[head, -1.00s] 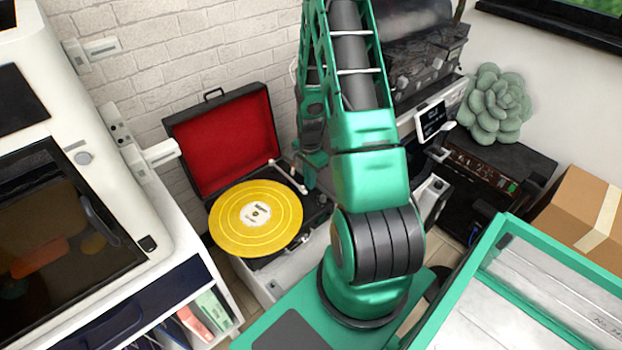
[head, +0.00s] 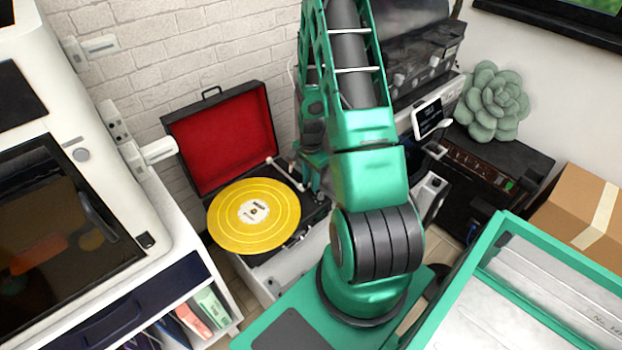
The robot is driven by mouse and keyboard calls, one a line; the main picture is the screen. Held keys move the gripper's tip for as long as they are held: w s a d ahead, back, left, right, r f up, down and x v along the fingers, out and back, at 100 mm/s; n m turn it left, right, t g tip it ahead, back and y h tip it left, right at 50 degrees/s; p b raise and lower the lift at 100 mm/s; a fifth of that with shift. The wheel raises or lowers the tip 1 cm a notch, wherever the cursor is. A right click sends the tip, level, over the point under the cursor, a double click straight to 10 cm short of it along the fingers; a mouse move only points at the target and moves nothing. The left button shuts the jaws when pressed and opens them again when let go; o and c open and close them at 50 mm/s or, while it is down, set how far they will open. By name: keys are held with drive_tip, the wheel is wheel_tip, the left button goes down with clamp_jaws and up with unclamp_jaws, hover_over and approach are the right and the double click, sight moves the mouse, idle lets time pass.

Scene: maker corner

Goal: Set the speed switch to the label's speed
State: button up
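A red-lined suitcase record player (head: 318,212) stands open against the brick wall. A yellow record (head: 228,232) lies on it, with a white centre label (head: 253,212) whose dark print is too small to read. A pale tonearm (head: 285,174) is at the record's right rear. My gripper (head: 314,188) points down over the right side of the player deck, just right of the tonearm. My own arm partly covers it, and its fingers are too small to tell open from shut. I cannot make out the speed switch; it may be hidden near my gripper.
The raised red lid (head: 222,140) stands behind the record. A white cabinet machine (head: 150,205) is close on the left. A small screen (head: 429,118), a green succulent (head: 494,102) and a cardboard box (head: 578,215) are on the right.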

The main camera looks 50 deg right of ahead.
sight(310, 183)
drive_tip(key=shift+r, duration=0.2)
wheel_tip(310, 183, up, 10)
drive_tip(key=shift+r, duration=0.2)
idle(0.4)
idle(0.4)
